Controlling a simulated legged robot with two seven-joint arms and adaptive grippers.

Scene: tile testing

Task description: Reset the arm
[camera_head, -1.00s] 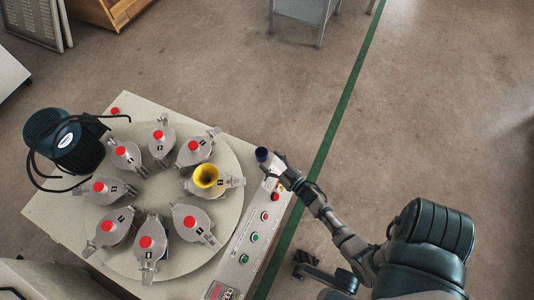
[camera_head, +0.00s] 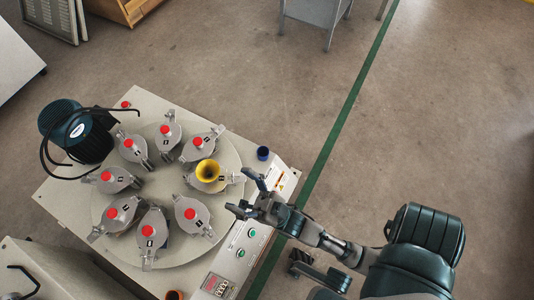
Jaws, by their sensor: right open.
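My right arm comes in from the lower right. Its gripper (camera_head: 239,190) is open and empty over the right side of the machine's table (camera_head: 150,97), its fingers spread toward the turntable (camera_head: 233,160). A small dark blue cup (camera_head: 263,153) stands upright near the table's right edge, just beyond the fingers and apart from them. A yellow funnel (camera_head: 207,171) sits on one pot of the turntable, to the left of the gripper. My left gripper is not in view.
Several grey lidded pots with red knobs ring the turntable. A dark motor (camera_head: 75,131) with a black cable stands at the left. A control panel (camera_head: 236,262) runs along the right edge, partly under my gripper. An orange-brown cup (camera_head: 174,295) shows at the bottom.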

